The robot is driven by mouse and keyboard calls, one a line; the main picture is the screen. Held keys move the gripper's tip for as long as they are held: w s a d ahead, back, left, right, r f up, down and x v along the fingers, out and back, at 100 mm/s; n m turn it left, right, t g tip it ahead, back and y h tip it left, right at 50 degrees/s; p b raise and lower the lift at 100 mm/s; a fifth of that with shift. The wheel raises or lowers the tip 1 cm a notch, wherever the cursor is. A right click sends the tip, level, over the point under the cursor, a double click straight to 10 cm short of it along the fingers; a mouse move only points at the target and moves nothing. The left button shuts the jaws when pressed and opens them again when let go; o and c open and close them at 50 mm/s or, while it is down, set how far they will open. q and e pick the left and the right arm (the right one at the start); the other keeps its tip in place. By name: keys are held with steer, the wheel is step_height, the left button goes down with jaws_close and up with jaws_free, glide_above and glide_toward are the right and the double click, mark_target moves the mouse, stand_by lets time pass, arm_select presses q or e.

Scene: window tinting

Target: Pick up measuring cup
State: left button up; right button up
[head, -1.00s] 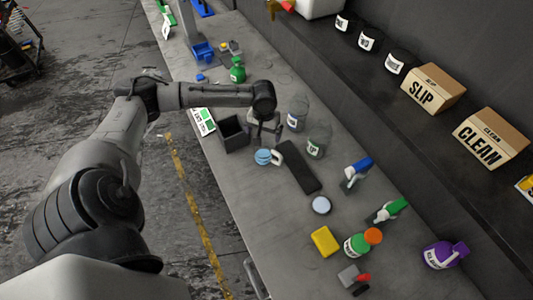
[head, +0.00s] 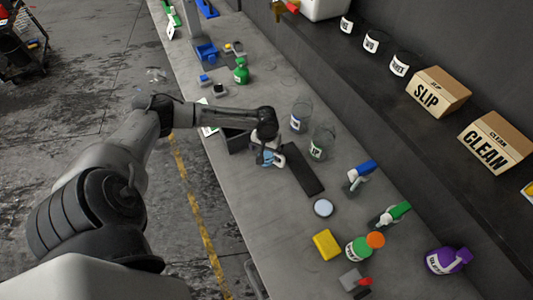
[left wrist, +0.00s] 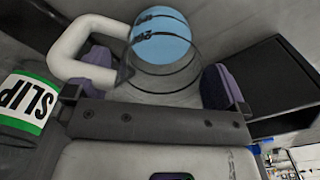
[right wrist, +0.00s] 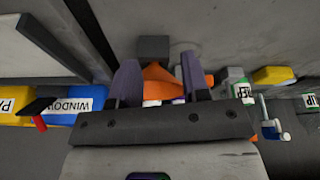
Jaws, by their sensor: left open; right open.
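The measuring cup is a clear cup with blue contents and a white handle. It sits on the bench in the head view (head: 268,160), partly hidden by my left gripper (head: 267,149). In the left wrist view the cup (left wrist: 165,48) lies between the two fingers of my left gripper (left wrist: 158,80), which is open around it. The white handle points left, and the left finger shows through the handle's loop. Whether the fingers touch the cup I cannot tell. My right gripper (right wrist: 160,82) is open in the right wrist view and out of the head view.
A dark open box (head: 236,141) stands left of the cup, and a black slab (head: 302,170) lies right of it. Two clear jars (head: 322,143) stand behind. A round tin (head: 323,208), yellow sponge (head: 326,244) and several bottles are nearer. An orange thing (right wrist: 168,78) shows beyond my right fingers.

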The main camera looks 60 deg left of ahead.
arm_select(q)
steer(key=shift+c, duration=0.2)
steer(key=c, duration=0.9)
